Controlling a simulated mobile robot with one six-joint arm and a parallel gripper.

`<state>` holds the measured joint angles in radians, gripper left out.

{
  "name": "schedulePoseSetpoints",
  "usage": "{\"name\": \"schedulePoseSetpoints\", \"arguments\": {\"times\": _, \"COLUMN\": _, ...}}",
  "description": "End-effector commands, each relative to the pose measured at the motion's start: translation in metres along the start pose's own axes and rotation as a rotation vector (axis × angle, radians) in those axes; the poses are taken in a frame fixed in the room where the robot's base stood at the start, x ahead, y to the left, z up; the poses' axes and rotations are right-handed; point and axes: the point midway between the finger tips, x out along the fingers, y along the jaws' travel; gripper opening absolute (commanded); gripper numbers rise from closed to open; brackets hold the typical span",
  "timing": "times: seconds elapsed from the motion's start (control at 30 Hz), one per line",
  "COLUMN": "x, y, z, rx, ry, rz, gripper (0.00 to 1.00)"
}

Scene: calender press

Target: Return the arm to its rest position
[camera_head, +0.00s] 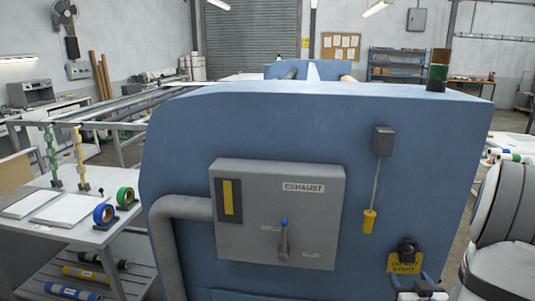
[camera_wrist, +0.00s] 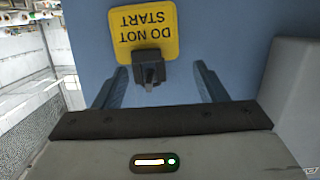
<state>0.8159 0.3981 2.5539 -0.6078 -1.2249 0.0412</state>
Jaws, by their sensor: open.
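My gripper (camera_head: 420,287) is at the lower right of the head view, just below a yellow "DO NOT START" tag (camera_head: 404,265) on the blue machine. Its two blue-grey fingers are apart in the wrist view (camera_wrist: 162,80). The yellow tag (camera_wrist: 143,20) shows upside down there. A small black part (camera_wrist: 150,70) by the tag appears between the fingers, with gaps on both sides. I cannot tell how deep it reaches between them. The gripper holds nothing visible. My grey and white arm fills the right edge of the head view.
The blue machine (camera_head: 320,125) stands close in front. Its grey EXHAUST panel (camera_head: 250,230) has a blue-tipped lever (camera_head: 284,240). A yellow-handled pull (camera_head: 370,220) hangs from a grey box. A table (camera_head: 85,232) with tape rolls stands at left.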

Motion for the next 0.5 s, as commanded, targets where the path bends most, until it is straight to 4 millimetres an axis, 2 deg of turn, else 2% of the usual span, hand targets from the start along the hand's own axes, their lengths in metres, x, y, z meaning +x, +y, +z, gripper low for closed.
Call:
{"name": "schedulePoseSetpoints", "arguments": {"times": 0.03, "x": 0.004, "y": -0.011, "z": -0.009, "rx": -0.03, "ry": -0.045, "rz": -0.006, "gripper": 0.65}}
{"name": "schedulePoseSetpoints", "arguments": {"times": 0.1, "x": 0.007, "y": -0.023, "z": -0.014, "rx": -0.059, "ry": -0.129, "rz": -0.001, "gripper": 0.65}}
{"name": "schedulePoseSetpoints", "arguments": {"times": 0.27, "x": 0.001, "y": -0.054, "z": -0.026, "rx": -0.105, "ry": -0.312, "rz": 0.009, "gripper": 0.65}}
{"name": "schedulePoseSetpoints", "arguments": {"times": 0.37, "x": -0.012, "y": -0.075, "z": -0.035, "rx": -0.118, "ry": -0.422, "rz": 0.011, "gripper": 0.65}}
{"name": "schedulePoseSetpoints", "arguments": {"times": 0.5, "x": -0.042, "y": -0.107, "z": -0.045, "rx": -0.12, "ry": -0.573, "rz": 0.0, "gripper": 0.65}}
